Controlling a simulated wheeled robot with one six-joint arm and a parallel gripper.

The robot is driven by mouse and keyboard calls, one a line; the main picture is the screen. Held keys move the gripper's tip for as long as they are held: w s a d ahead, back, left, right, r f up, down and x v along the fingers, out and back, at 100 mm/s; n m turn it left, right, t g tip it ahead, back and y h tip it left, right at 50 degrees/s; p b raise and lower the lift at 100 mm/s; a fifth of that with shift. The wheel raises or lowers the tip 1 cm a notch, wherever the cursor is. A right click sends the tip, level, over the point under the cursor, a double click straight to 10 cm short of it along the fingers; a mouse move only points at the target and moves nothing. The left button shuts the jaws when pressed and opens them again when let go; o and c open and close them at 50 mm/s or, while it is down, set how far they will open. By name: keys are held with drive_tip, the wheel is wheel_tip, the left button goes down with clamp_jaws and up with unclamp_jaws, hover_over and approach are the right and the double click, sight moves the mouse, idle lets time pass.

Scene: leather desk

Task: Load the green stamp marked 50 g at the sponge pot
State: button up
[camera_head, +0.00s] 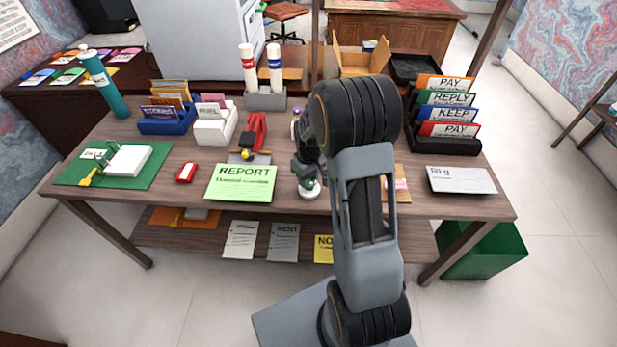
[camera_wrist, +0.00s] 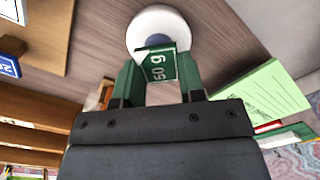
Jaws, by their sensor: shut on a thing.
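The green stamp (camera_wrist: 162,66) shows white "50 g" lettering in the wrist view. My gripper (camera_wrist: 160,80) is shut on it, with one green finger at each side. The round white sponge pot (camera_wrist: 143,23) is just beyond the stamp, with a dark centre; the stamp overlaps its near edge in this view. I cannot tell whether they touch. In the head view the pot (camera_head: 309,192) stands near the desk's front edge, directly below my gripper (camera_head: 308,174). My arm and gripper hide most of the stamp there.
A green REPORT sheet (camera_head: 241,183) lies left of the pot. A red pad (camera_head: 186,173) lies further left. A card rack (camera_head: 446,146) and a white envelope (camera_head: 460,180) are on the right. Bare wood (camera_head: 288,152) shows behind the REPORT sheet.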

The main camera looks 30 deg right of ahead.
drive_tip(key=shift+r+p, duration=2.3)
drive_tip(key=shift+r, duration=1.1)
drive_tip(key=shift+f, duration=0.1)
